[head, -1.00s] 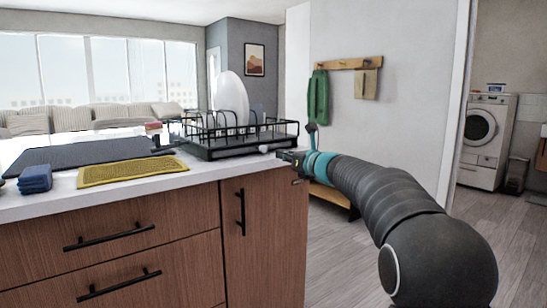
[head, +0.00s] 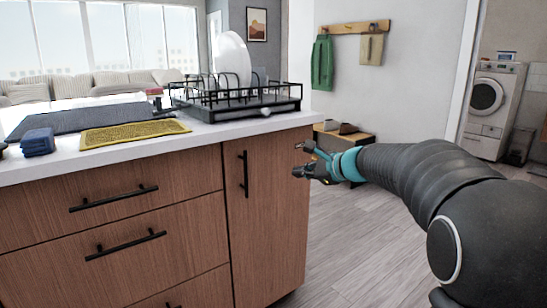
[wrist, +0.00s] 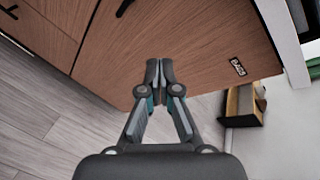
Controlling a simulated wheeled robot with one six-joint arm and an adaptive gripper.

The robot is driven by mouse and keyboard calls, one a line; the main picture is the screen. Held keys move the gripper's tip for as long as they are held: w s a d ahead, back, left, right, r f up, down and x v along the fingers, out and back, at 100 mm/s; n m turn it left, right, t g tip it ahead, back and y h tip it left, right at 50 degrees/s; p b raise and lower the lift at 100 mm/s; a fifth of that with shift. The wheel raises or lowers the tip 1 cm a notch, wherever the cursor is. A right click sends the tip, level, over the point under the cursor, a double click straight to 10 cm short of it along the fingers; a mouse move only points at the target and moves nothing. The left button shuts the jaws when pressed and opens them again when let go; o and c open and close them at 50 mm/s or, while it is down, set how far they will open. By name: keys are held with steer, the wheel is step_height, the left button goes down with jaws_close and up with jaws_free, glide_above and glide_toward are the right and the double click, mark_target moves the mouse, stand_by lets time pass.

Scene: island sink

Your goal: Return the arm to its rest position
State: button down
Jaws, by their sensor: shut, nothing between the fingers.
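My arm reaches in from the right side of the head view. My gripper (head: 301,160) is at its end, below countertop height, just right of the island's corner and apart from the dish rack. In the wrist view my gripper (wrist: 159,68) has its two fingertips together with nothing between them. Behind the fingertips is the wooden cabinet front (wrist: 190,45) of the island. I cannot tell how close the tips are to it.
The island (head: 265,215) fills the left, with dark handles sticking out. On its counter are a black dish rack (head: 240,109) with a white plate (head: 232,60), a yellow mat (head: 135,134) and blue cloths (head: 38,142). A low bench (head: 345,140) stands behind my gripper. Floor (head: 345,240) is clear.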

steer(key=s+d+f+n+g+h, duration=0.1)
steer(key=s+f+n+g+h, duration=0.1)
steer(key=s+f+n, duration=0.5)
steer(key=s+d+f+n+g+h, duration=0.1)
steer(key=s+f+n+g+h, duration=0.15)
steer(key=s, duration=0.75)
steer(key=s+d+f+n+h, duration=0.1)
steer(key=s+d+n, duration=0.1)
steer(key=s, duration=0.6)
steer(key=s+d+f+n+h, duration=0.1)
steer(key=s+n, duration=0.3)
steer(key=s, duration=0.4)
steer(key=s+d+f+n+h, duration=0.1)
steer(key=s+d+n+h, duration=0.1)
steer(key=s, duration=0.6)
steer(key=shift+d+n+h, duration=0.35)
steer(key=shift+d+n, duration=0.05)
steer(key=shift+n, duration=0.05)
